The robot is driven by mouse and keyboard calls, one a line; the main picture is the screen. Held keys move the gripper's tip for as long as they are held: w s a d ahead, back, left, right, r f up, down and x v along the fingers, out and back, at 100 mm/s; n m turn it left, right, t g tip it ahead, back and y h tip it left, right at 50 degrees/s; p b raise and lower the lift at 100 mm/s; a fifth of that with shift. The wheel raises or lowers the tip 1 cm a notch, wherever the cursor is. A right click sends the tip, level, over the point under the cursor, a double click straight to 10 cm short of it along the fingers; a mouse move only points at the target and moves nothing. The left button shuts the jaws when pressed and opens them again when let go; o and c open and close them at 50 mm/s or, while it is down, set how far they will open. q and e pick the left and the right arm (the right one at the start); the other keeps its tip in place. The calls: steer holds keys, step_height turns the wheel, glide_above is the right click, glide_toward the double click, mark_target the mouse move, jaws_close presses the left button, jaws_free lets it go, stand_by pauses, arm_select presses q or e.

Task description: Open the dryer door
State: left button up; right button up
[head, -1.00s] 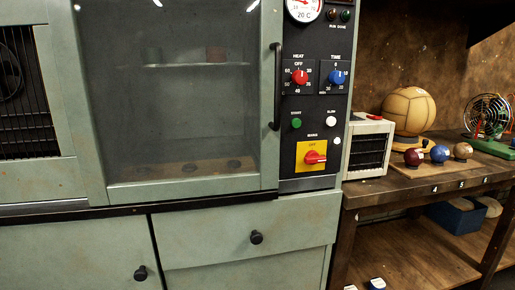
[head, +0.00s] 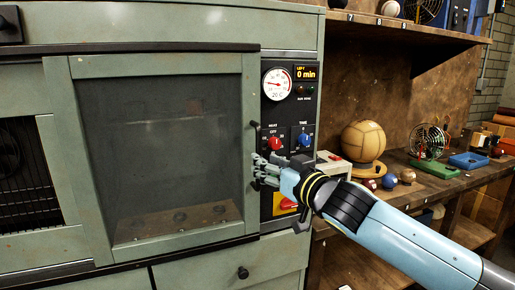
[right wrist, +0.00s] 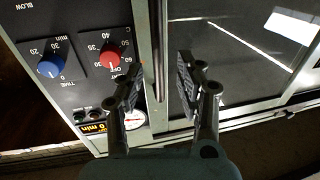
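The dryer door (head: 160,150) is a green frame around a dark glass pane, and it is shut. Its handle is a thin dark upright bar (head: 253,140) at the door's right edge, partly hidden by my gripper. My right gripper (head: 264,170) is at the handle, reaching in from the right. In the right wrist view the gripper (right wrist: 159,66) is open, with the handle (right wrist: 158,40) in the gap between its two fingers. The fingers look apart from the bar. My left gripper is not in view.
The control panel (head: 284,115) with red and blue knobs is right beside the handle, partly behind my gripper. A drawer knob (head: 243,272) sticks out below.

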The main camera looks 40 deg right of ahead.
steer(key=w+p, duration=0.1)
steer(key=w, duration=0.3)
steer(key=shift+w+d+p, duration=0.2)
steer(key=shift+w+p, duration=0.05)
steer(key=shift+p, duration=0.1)
steer(key=shift+c, duration=0.4)
jaws_close()
steer(key=shift+w+f, duration=0.1)
